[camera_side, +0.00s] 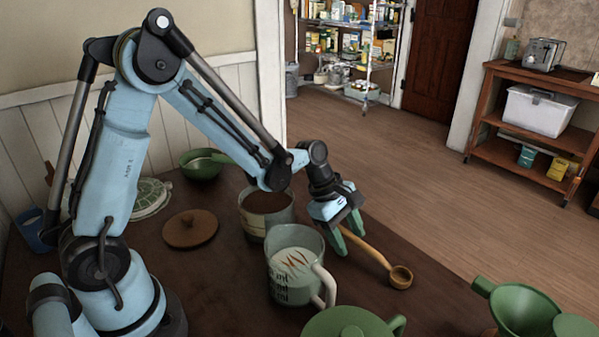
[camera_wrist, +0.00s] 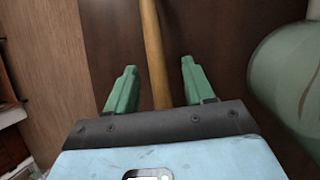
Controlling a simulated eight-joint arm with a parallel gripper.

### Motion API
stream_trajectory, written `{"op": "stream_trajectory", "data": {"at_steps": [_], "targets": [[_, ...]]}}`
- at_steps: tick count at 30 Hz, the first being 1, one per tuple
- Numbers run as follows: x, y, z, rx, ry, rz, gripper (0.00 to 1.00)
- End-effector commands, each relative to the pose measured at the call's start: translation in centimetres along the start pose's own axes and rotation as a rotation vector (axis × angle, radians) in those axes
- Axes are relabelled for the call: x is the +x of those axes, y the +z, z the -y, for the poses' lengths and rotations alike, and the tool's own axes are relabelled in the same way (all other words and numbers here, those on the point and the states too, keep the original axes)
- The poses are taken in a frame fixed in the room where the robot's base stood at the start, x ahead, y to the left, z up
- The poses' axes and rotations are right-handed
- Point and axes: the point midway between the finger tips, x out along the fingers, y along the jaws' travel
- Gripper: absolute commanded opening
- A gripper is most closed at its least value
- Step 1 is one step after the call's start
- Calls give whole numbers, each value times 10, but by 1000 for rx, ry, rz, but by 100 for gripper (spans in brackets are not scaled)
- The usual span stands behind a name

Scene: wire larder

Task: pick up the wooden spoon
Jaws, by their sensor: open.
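The wooden spoon (camera_side: 374,255) lies on the dark table, its round bowl toward the lower right in the side view. My gripper (camera_side: 352,240) is above the spoon's handle, with its green fingers pointing down. In the wrist view the handle (camera_wrist: 153,55) runs between the two open green fingers (camera_wrist: 155,82), with a gap on each side. The handle's near end is hidden behind the gripper's body in the wrist view. I cannot tell how far the fingertips are above the table.
A glass measuring jug (camera_side: 297,270) stands just left of my gripper; a green rounded vessel (camera_wrist: 290,75) shows at right in the wrist view. A brown-filled pot (camera_side: 262,222) stands behind the jug. A green lidded pot (camera_side: 345,322) and green funnel (camera_side: 520,308) are in front.

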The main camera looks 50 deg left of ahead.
Motion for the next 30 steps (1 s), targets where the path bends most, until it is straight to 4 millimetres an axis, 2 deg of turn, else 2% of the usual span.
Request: {"op": "stream_trajectory", "data": {"at_steps": [7, 18, 30], "targets": [[1, 0, 0, 0, 0, 0, 53], [1, 0, 0, 0, 0, 0, 0], [-1, 1, 0, 0, 0, 0, 0]]}}
